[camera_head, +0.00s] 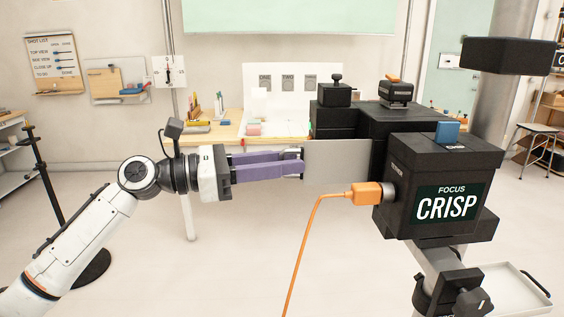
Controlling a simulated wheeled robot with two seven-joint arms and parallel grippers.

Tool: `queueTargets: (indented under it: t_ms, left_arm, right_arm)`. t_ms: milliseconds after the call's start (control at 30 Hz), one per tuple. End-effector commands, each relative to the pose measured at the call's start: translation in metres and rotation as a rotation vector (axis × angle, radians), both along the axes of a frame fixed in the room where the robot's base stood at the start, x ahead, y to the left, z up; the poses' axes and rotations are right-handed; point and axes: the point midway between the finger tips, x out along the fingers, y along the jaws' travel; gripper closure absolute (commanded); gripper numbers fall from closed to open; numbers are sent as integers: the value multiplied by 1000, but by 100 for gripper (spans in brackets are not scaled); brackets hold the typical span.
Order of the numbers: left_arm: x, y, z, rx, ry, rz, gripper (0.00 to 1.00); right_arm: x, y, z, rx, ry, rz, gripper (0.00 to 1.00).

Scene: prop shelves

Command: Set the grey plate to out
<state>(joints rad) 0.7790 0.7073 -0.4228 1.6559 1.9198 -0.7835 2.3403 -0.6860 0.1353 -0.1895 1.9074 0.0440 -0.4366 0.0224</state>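The grey plate (338,162) is a flat upright panel. It sticks out to the left from the side of a black camera-like rig (440,185) labelled "FOCUS CRISP". My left gripper (301,163) has long purple fingers pointing right, with their dark tips at the plate's left edge. One finger shows above and behind the other. I cannot tell whether the tips touch or clasp the plate. My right gripper is not in view.
An orange plug (368,194) with a hanging orange cable (299,245) sits in the rig's left side, below the plate. A blue block (447,132) is on top of the rig. A wooden table (225,128) with small items stands behind. The floor at lower middle is clear.

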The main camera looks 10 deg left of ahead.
Motion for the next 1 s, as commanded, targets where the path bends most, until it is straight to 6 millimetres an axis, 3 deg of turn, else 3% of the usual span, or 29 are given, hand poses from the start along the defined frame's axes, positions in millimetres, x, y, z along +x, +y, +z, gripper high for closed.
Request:
queueTargets:
  t_ms: [167, 600, 1000]
  left_arm:
    - [-6, 11, -2, 0, 2, 1, 74]
    - [-44, 79, -3, 1, 2, 4, 74]
    - [-51, 90, 0, 0, -1, 1, 74]
  right_arm:
    - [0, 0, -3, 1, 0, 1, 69]
    - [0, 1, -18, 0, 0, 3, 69]
    - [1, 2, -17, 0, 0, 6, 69]
